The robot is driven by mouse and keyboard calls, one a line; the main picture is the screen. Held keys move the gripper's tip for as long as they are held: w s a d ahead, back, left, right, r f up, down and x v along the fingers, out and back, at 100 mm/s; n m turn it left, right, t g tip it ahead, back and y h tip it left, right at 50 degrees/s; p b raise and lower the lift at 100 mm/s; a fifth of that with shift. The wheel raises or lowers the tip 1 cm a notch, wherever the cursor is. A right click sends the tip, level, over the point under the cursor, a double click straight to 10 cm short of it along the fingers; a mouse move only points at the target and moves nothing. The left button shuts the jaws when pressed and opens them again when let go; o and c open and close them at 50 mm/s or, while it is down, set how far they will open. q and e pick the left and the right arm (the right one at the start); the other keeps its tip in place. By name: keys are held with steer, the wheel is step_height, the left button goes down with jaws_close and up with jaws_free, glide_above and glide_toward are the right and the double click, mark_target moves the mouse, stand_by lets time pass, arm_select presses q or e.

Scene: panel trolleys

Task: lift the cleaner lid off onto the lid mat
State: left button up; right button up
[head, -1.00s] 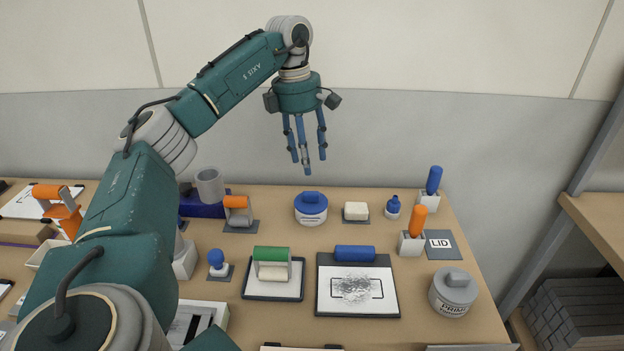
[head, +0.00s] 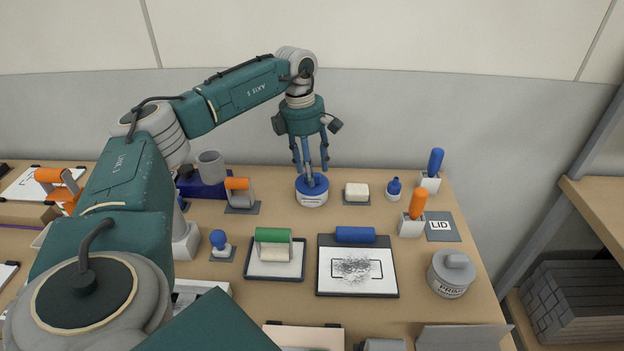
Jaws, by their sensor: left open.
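The cleaner pot is a white tub with a blue lid (head: 316,189) on top, near the back of the table. Its white body (head: 312,201) shows below the lid. My left gripper (head: 311,178) is open, with its blue fingers pointing down around the lid's handle, which they partly hide. I cannot tell whether the fingers touch it. The grey lid mat (head: 454,231), marked LID, lies bare at the right side of the table. My right gripper is not in view.
An orange-handled tool in a white block (head: 413,220) stands beside the mat's left edge. A white block on a mat (head: 356,192) and a small blue bottle (head: 393,189) stand right of the pot. A grey-lidded PRIMER tub (head: 451,275) stands in front of the mat.

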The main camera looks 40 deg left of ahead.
arm_select(q)
steer(key=shift+f, duration=0.1)
steer(key=c, duration=1.1)
steer(key=shift+c, duration=0.2)
step_height(320, 180, up, 20)
